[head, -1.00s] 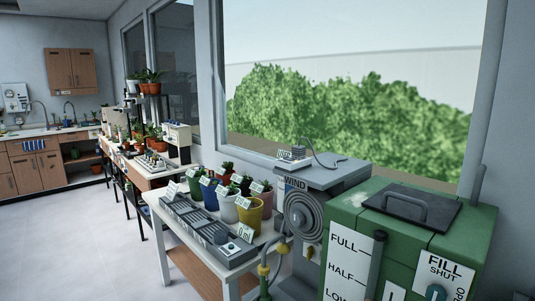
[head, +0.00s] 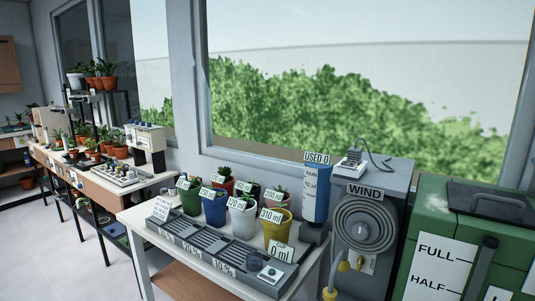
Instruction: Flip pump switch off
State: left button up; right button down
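No switch in the head view can be read as the pump switch. A small box with a cable (head: 351,163) sits on top of the grey unit labelled WIND (head: 366,190), which has a coiled hose reel (head: 365,228) on its front. Yellow hose fittings (head: 343,267) hang below the reel. The green tank (head: 440,230) marked FULL and HALF stands at the right, cut off by the picture edge. Neither of my grippers is in view.
A white table (head: 140,216) holds a grey slotted tray (head: 215,246), several labelled potted plants such as the yellow pot (head: 277,228), and a blue cylinder (head: 316,195). More benches with plants stand at the left. The pale floor (head: 75,270) at lower left is clear.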

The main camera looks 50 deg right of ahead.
aim_at(343, 163)
jog(key=i+j, duration=0.1)
jog(key=i, duration=0.35)
jog(key=i+z, duration=0.1)
jog(key=i, duration=0.35)
jog(key=i+z, duration=0.2)
jog(key=z, duration=0.2)
jog(key=i+z, duration=0.2)
jog(key=z, duration=0.2)
jog(key=i+z, duration=0.2)
jog(key=z, duration=0.15)
jog(key=i+j+z, duration=0.15)
jog(key=z, duration=0.25)
jog(key=i+l+z, duration=0.1)
jog(key=i+z, duration=0.2)
jog(key=z, duration=0.2)
jog(key=i+z, duration=0.25)
jog(key=z, duration=0.2)
